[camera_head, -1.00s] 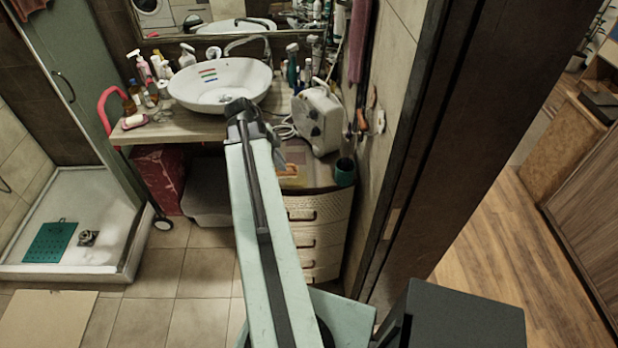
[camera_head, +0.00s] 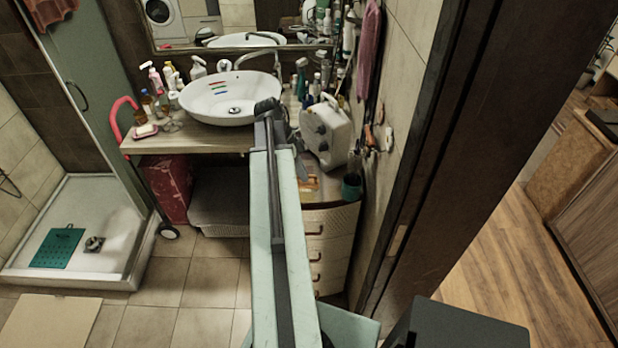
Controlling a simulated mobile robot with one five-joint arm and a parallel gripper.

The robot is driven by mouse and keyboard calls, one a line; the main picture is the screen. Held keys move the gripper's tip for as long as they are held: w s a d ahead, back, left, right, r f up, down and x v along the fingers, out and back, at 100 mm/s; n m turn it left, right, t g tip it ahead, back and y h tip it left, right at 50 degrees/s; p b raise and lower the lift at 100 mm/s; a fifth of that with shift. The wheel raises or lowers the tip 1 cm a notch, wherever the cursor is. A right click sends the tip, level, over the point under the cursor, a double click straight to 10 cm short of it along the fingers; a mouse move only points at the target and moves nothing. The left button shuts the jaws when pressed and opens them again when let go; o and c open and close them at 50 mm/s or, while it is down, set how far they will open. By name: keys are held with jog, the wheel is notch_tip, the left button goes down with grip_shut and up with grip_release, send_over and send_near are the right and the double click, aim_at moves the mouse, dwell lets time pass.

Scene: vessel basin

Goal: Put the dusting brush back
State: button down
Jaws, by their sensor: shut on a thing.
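My arm reaches up the middle of the picture, and its end stands in front of the right end of the counter. My gripper (camera_head: 299,160) shows only as a small dark part to the right of the arm, above the drawer cabinet. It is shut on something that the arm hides. I cannot make out the dusting brush in this view.
The white basin (camera_head: 228,108) stands on the wooden counter (camera_head: 195,142), with bottles behind it. Things hang on the right wall. A dark door frame (camera_head: 425,150) stands further right. Floor tiles (camera_head: 200,275) are clear.

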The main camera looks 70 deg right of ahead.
jog(key=shift+s+d, duration=0.25)
jog(key=shift+d, duration=0.4)
jog(key=f+b, duration=0.2)
jog(key=d+f+b, duration=0.1)
jog(key=f+b, duration=0.1)
jog(key=shift+s+f, duration=0.1)
jog(key=shift+s, duration=0.15)
jog(key=c, duration=1.5)
grip_release()
jog(key=shift+r, duration=0.2)
jog(key=shift+r+p, duration=0.2)
jog(key=shift+p, duration=0.15)
jog(key=p+v, duration=1)
jog(key=v, duration=0.1)
jog(key=shift+w+r+p, duration=0.2)
jog(key=shift+r+p, duration=0.15)
